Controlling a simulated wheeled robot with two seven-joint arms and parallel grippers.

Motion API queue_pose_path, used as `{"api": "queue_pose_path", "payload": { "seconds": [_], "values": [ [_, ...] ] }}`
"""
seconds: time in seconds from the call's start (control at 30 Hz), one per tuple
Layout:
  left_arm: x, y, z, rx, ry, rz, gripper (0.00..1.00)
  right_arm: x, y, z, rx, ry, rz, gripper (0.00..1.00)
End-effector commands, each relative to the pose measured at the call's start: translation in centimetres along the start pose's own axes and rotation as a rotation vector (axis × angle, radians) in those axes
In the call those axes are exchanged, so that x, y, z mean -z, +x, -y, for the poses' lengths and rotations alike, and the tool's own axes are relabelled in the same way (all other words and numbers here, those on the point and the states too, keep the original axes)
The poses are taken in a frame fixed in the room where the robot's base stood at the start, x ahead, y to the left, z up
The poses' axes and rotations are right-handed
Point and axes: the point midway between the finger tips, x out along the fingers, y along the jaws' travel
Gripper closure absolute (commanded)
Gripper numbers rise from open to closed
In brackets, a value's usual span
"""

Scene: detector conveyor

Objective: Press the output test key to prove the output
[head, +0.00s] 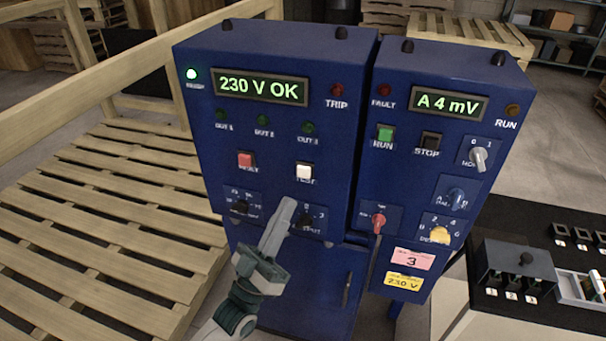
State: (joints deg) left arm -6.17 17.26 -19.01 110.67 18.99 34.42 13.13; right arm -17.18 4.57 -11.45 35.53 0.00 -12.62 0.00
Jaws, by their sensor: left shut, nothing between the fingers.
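The left blue cabinet (348,170) has a display (261,87) reading "230 V OK". On its front, a white key (304,171) sits right of a red key (245,160). The white key's label is partly unreadable but seems to end in "ST". My left gripper (288,203) is shut and empty, its tips below and slightly left of the white key and apart from it in the picture. A black selector (307,219), its label partly hidden by my fingers, is just right of the tips. My right gripper is out of view.
Another black selector (239,207) is left of my gripper. Three dark green lamps (262,120) sit above the keys; a green lamp (191,74) is lit. The right cabinet (400,170) reads "A 4 mV" and carries a red knob (378,222). Wooden slatted pallets (110,200) stand left.

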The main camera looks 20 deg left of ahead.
Motion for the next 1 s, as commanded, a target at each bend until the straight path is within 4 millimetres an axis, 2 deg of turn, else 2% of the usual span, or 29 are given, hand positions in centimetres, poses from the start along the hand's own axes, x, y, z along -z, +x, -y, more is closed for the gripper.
{"api": "queue_pose_path", "payload": {
  "seconds": [0.6, 1.0],
  "values": [
    [-3.3, 4.4, 3.2, -0.001, 0.001, -0.001, 1.0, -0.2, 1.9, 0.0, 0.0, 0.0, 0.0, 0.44],
    [-3.5, 4.8, 3.5, 0.0, 0.0, 0.001, 1.0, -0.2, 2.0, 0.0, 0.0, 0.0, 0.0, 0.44]
  ]
}}
